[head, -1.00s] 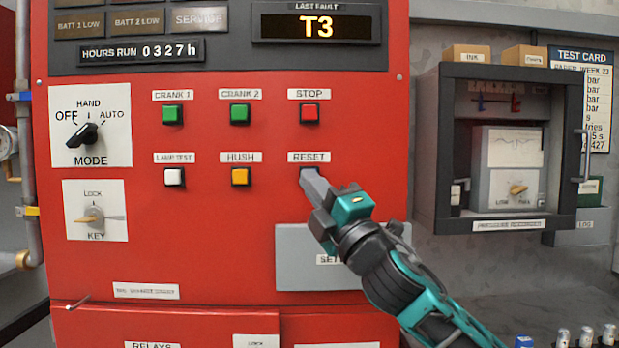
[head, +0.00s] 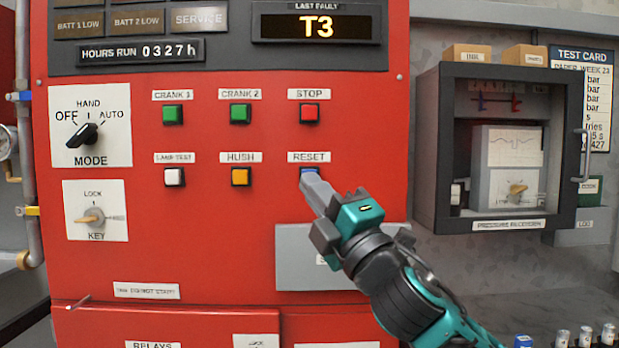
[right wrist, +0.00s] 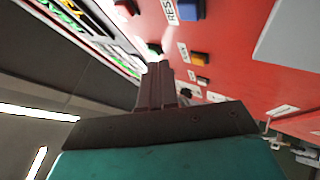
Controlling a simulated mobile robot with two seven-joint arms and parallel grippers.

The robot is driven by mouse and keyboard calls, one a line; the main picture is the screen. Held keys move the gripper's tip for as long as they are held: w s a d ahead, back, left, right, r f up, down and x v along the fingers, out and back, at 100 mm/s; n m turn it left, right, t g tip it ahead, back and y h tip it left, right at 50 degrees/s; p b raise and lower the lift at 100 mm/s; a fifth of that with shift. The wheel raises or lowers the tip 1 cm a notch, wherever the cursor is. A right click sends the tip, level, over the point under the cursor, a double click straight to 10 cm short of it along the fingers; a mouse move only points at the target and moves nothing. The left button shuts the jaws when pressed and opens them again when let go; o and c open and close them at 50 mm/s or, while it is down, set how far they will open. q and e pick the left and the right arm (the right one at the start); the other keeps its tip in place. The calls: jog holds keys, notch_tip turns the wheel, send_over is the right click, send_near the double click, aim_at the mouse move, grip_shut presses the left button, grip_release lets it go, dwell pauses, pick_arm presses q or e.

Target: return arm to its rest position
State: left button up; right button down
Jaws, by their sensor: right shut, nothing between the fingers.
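My right gripper (head: 310,183) is shut and empty. Its fingertips show just below the blue RESET button (head: 309,171) on the red panel and cover part of it in the head view. In the right wrist view the closed fingers (right wrist: 158,75) point along the panel, and the blue button (right wrist: 190,9) stands clear of them at the top, beside its label. My right arm comes in from the lower right, in front of the grey plate on the panel. My left gripper is not in view.
The red panel (head: 220,230) carries several buttons, a MODE knob (head: 86,135) and a KEY switch (head: 93,217). A dark-framed recorder box (head: 430,150) juts from the wall on the right. Pipes run at the left edge. Small bottles (head: 586,336) stand at the lower right.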

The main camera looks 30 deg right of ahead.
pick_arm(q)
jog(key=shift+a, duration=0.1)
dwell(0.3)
